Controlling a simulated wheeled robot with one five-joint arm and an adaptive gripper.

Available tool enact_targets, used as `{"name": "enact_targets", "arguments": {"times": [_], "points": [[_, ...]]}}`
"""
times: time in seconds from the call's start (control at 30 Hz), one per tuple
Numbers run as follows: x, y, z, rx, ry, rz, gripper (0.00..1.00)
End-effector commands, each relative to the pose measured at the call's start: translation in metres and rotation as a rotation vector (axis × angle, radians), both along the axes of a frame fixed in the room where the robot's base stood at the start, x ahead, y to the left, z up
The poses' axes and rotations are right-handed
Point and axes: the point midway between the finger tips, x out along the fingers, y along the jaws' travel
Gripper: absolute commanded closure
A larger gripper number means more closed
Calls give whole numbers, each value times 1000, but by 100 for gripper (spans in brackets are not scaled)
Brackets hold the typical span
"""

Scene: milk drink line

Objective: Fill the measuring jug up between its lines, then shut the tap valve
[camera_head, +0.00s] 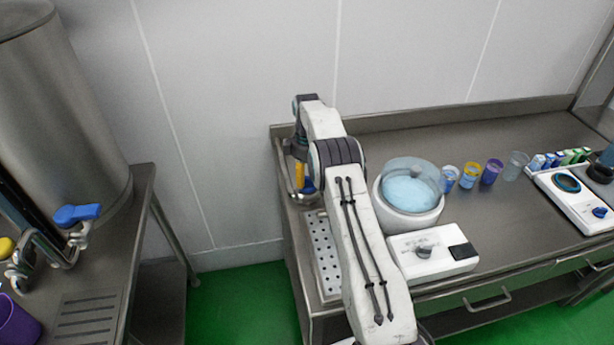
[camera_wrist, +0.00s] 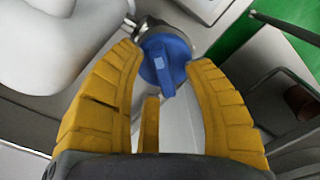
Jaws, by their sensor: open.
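Another blue tap handle (camera_head: 77,214) is on the left bench. I cannot make out the measuring jug, its lines or any liquid flow.
A perforated tray (camera_head: 324,262) lies at the right bench's left end. A white pot with pale blue contents (camera_head: 408,190), a white control box (camera_head: 433,255) and several small cups stand right of my arm. A steel tank (camera_head: 62,110) and purple container (camera_head: 17,324) are at left.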

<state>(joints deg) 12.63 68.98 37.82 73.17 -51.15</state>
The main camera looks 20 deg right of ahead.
Motion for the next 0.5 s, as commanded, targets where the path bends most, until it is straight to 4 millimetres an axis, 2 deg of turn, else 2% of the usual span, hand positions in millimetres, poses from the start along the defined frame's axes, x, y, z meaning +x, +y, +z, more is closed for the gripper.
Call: {"name": "enact_targets", "arguments": {"times": [0.37,0.4,0.5], "points": [[0,0,-5,0,0,0,54],[0,0,-5,0,0,0,51],[0,0,-5,0,0,0,60]]}}
